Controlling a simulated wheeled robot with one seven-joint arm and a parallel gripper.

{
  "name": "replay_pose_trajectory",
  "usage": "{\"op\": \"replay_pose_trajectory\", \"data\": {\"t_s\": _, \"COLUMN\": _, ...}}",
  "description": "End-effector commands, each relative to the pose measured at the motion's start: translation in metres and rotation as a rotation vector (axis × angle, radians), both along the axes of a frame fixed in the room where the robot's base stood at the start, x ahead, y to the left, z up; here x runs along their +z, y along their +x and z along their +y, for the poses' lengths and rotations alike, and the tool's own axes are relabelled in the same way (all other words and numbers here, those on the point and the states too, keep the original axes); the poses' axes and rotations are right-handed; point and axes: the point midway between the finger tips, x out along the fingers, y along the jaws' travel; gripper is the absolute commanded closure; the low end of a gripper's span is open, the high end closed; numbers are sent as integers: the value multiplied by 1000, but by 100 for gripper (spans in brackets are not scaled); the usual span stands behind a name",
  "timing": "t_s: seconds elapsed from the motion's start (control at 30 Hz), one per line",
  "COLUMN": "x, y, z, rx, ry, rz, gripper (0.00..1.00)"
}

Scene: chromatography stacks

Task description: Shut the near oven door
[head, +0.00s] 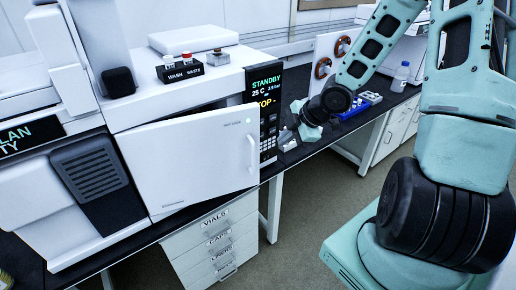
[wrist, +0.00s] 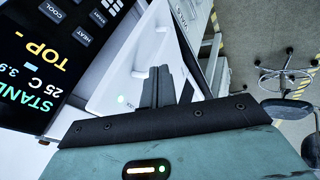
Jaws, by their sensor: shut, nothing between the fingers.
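The near oven door (head: 185,165) is a white panel with a pale vertical handle (head: 252,154) at its right edge and a small green light near the top. My gripper (head: 284,140) is to the right of the door and the control panel. In the wrist view, my gripper's dark fingers (wrist: 158,86) are together and empty, in front of a white surface with a green light (wrist: 122,99), which appears to be the door. I cannot tell whether they touch it.
The dark control panel (head: 266,115) reads STANDBY. WASH and WASTE bottles (head: 180,66) stand on top of the instrument. A blue rack (head: 366,101) and a clear bottle (head: 400,77) are on the bench at right. Drawers (head: 215,245) are below. A stool (wrist: 285,70) stands on the floor.

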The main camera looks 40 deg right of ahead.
Motion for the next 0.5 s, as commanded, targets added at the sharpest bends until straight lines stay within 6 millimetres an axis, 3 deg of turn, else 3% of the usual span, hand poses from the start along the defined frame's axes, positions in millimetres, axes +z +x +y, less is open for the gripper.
{"op": "replay_pose_trajectory", "data": {"t_s": 0.23, "x": -9, "y": 1, "z": 5, "rx": -62, "ry": 68, "rz": -2, "gripper": 100}}
{"op": "replay_pose_trajectory", "data": {"t_s": 0.5, "x": -49, "y": 26, "z": 18, "rx": -58, "ry": 65, "rz": 0, "gripper": 100}}
